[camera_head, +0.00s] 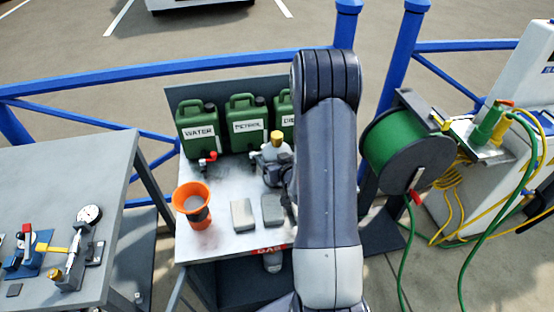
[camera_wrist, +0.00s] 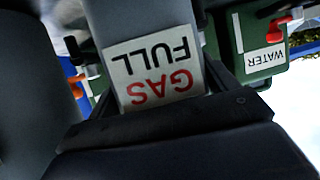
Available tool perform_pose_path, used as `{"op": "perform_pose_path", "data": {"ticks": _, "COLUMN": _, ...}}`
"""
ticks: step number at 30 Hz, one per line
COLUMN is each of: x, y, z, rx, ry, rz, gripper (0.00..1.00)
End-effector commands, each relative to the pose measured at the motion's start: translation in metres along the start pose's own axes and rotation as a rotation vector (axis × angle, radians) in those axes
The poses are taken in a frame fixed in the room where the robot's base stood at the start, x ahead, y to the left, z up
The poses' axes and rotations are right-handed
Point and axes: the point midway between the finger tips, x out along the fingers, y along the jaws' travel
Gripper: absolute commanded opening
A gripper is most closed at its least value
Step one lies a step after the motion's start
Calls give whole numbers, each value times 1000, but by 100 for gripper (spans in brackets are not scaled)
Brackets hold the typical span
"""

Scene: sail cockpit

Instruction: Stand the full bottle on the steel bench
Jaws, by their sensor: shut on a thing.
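The full bottle is grey, with a white label reading GAS FULL (camera_wrist: 155,75). It fills the middle of the wrist view, where the picture is upside down. My gripper (camera_wrist: 150,95) is shut on it, with dark jaws around the labelled part. In the head view a grey body with a yellow cap (camera_head: 277,138), apparently the bottle, shows beside my arm. My gripper (camera_head: 286,178) is mostly hidden there behind the arm. The steel bench (camera_head: 235,180) lies below. Whether the bottle's base touches the bench is hidden.
Green WATER (camera_head: 198,128) and PETROL (camera_head: 246,122) cans stand along the bench's back. An orange cup (camera_head: 192,205) and two grey blocks (camera_head: 243,215) occupy the front. A grey table (camera_head: 50,185) stands left; a green hose reel (camera_head: 405,150) stands right.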

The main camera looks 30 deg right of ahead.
Motion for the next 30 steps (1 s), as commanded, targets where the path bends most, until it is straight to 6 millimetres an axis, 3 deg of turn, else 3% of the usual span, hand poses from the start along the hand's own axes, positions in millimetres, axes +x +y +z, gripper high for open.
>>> {"op": "perform_pose_path", "data": {"ticks": 7, "x": 0, "y": 0, "z": 0, "rx": 0, "ry": -1, "rz": 0, "gripper": 100}}
{"op": "perform_pose_path", "data": {"ticks": 18, "x": -2, "y": 0, "z": -5, "rx": 1, "ry": -1, "rz": 0, "gripper": 100}}
{"op": "perform_pose_path", "data": {"ticks": 30, "x": -76, "y": 1, "z": -2, "rx": 0, "ry": 1, "rz": 3, "gripper": 100}}
